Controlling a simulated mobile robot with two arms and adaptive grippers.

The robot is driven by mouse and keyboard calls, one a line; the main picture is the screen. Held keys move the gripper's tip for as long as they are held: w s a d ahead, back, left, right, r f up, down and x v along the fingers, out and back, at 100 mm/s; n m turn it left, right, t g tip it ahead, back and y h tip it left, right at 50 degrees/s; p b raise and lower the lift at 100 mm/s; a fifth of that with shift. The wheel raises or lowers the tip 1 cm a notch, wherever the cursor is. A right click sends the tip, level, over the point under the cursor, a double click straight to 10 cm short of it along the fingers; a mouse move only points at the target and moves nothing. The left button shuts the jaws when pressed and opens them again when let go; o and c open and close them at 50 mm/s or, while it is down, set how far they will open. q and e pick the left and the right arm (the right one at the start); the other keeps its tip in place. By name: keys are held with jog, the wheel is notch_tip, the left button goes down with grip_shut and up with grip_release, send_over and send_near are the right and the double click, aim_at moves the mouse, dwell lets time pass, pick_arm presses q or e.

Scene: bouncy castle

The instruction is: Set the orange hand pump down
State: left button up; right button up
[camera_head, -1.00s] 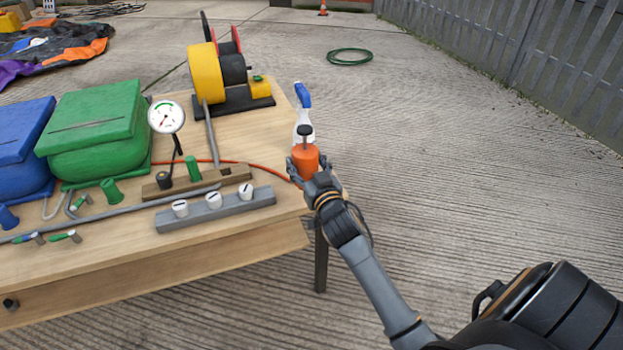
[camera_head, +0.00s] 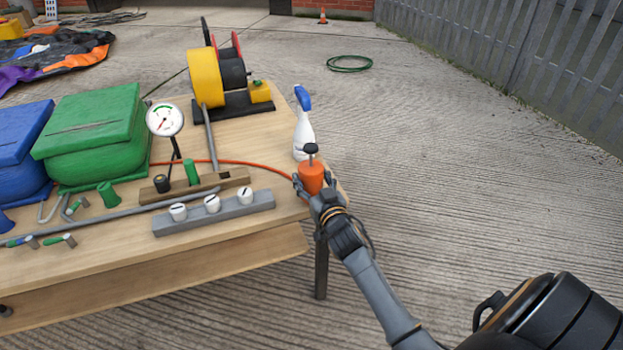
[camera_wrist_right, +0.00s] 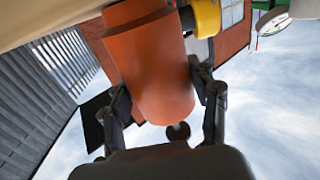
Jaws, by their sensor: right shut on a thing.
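The orange hand pump (camera_head: 312,178) has a black knob on top and stands about upright at the right end of the wooden table (camera_head: 235,236). My right gripper (camera_head: 313,191) is shut on it from the near side. In the right wrist view the pump's orange body (camera_wrist_right: 152,65) lies between the two dark fingers (camera_wrist_right: 163,100). In the head view the gripper hides the pump's lower part, so I cannot tell whether its base touches the table top. My left gripper is not in view.
A white spray bottle (camera_head: 302,132) with a blue head stands just behind the pump. A grey bar with white knobs (camera_head: 235,209), a dial gauge (camera_head: 165,119), a yellow reel (camera_head: 206,77) and a green box (camera_head: 92,140) stand to the left. The table's right edge is close.

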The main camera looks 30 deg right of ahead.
jog(key=o, duration=1.3)
jog(key=shift+f, duration=0.1)
jog(key=shift+o, duration=1.3)
jog(key=shift+s, duration=0.1)
